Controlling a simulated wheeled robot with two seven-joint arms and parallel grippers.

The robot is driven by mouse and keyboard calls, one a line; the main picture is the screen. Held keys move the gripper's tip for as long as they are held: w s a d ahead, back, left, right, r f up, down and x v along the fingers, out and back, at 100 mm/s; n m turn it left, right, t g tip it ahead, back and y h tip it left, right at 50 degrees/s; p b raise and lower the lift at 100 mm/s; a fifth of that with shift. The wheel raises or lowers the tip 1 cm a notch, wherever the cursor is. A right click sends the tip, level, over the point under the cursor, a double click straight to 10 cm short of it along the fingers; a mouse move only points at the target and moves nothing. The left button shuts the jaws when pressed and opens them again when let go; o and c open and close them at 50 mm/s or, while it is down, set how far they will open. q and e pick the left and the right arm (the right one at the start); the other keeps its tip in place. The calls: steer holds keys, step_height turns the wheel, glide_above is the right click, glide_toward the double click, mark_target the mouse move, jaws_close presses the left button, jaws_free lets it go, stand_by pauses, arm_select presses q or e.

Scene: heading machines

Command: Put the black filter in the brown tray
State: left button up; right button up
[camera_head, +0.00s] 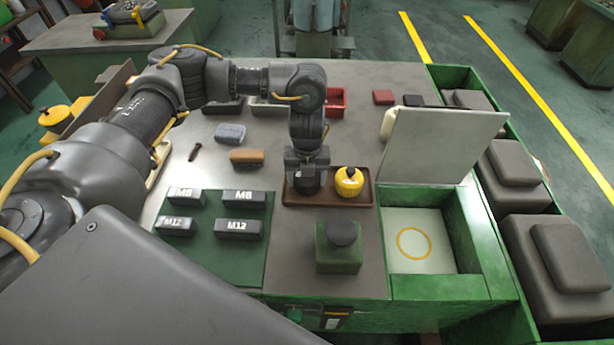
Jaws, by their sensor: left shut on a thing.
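My left gripper (306,172) points straight down at the left half of the brown tray (328,203). It is shut on the black filter (307,185), a dark round piece partly hidden by the fingers. The filter is at the tray's left side; I cannot tell whether it touches the tray floor. A yellow filter-like piece (349,181) stands upright in the right half of the tray, just beside the gripper. My right gripper is not in view.
A green block with a dark round top (338,250) stands in front of the tray. An open-lidded green box (421,245) is to the right. Black labelled blocks (243,197) lie on a green mat at left. A red bin (336,101) is behind.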

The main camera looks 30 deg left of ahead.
arm_select(q)
steer(key=o, duration=1)
steer(key=shift+f, duration=0.1)
steer(key=shift+o, duration=0.2)
steer(key=shift+r, duration=0.65)
step_height(320, 180, up, 11)
steer(key=shift+b, duration=1.05)
